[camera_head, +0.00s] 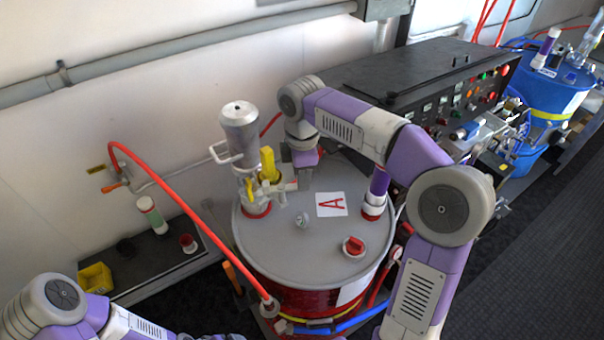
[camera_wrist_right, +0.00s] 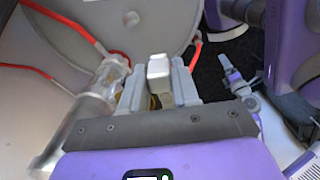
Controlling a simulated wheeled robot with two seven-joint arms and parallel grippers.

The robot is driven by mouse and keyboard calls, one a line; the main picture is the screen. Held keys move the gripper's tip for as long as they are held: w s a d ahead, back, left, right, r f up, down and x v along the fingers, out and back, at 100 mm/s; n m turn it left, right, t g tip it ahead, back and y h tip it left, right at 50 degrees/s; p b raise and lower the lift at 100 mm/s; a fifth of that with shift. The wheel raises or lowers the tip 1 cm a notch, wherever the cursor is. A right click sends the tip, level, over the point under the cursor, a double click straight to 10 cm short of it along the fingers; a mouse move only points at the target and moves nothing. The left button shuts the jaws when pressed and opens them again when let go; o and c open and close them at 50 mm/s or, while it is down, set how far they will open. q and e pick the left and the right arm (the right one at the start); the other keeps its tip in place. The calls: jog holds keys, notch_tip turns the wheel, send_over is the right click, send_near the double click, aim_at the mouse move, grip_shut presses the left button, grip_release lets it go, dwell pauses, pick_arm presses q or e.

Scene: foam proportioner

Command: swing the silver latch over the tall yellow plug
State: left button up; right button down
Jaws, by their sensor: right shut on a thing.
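The tall yellow plug (camera_head: 268,164) stands upright in the fitting on the grey drum lid, right beside the silver cylinder (camera_head: 240,135). The silver latch (camera_head: 284,187) reaches from the fitting toward the right, at the plug's lower right side. My right gripper (camera_head: 303,180) is beside the plug, on its right, just above the lid. In the right wrist view, its fingers (camera_wrist_right: 160,92) are shut on a pale silver block, which looks like the end of the latch (camera_wrist_right: 159,72). The fingers partly hide the joint. My left gripper is out of view.
The red drum (camera_head: 300,300) carries a red cap (camera_head: 354,246), a purple-topped fitting (camera_head: 377,190) and a label with a red A (camera_head: 331,204). A red hose (camera_head: 185,205) arches on the left. A black control box (camera_head: 420,85) stands behind my right arm.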

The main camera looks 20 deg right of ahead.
jog(key=shift+s+a+m+p, duration=0.2)
jog(key=shift+s+a+m, duration=0.45)
jog(key=shift+m, duration=1.6)
jog(key=shift+s+a+m+p, duration=0.15)
jog(key=shift+s+a+m, duration=0.5)
jog(key=shift+m, duration=1.55)
jog(key=shift+s+a+m+p, duration=0.2)
jog(key=shift+s+a+m, duration=0.45)
jog(key=shift+m, duration=1.6)
jog(key=shift+w+a, duration=0.15)
jog(key=c, duration=0.9)
grip_release()
